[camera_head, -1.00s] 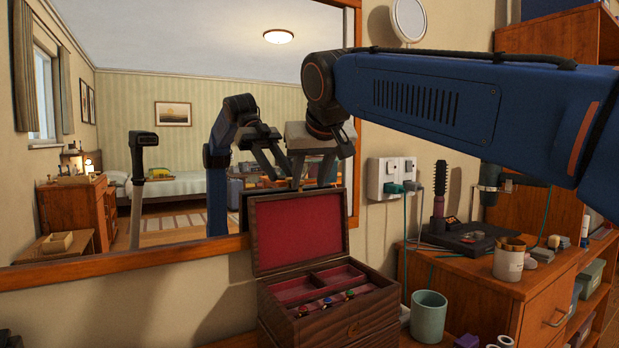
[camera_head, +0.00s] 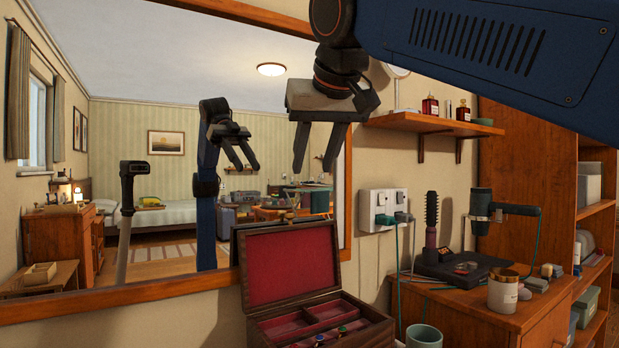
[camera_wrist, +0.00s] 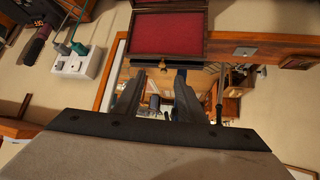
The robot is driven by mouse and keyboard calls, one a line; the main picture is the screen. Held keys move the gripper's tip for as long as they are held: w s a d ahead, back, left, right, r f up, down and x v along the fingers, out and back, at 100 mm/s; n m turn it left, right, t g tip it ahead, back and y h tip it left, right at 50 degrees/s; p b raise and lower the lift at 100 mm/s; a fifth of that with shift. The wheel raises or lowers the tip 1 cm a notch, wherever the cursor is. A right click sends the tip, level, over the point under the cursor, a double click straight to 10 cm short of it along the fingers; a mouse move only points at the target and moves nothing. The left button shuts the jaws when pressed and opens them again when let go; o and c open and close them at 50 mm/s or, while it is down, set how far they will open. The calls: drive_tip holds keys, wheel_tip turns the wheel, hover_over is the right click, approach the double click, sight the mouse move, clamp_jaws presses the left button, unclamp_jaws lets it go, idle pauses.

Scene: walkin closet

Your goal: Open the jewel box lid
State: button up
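The jewel box (camera_head: 345,318) is dark wood with a red lining and stands at the lower middle of the head view. Its lid (camera_head: 292,265) is raised, about upright, with the red inside facing forward. Compartments with a few small jewels show inside. In the wrist view the lid (camera_wrist: 167,33) appears at the top centre, with its brass clasp below it. My gripper (camera_head: 316,160) is above the box, clear of the lid, with its fingers apart and nothing between them. The fingers also show in the wrist view (camera_wrist: 152,95).
A large framed mirror (camera_head: 160,200) is behind the box and reflects my arm. A wall shelf (camera_head: 430,124) with bottles is right of my gripper. Outlets with plugs (camera_head: 382,208), a grey-green cup (camera_head: 424,336) and a dresser (camera_head: 500,322) with a hair brush and dryer are at the right.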

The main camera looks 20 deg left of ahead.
drive_tip(key=shift+v, duration=0.9)
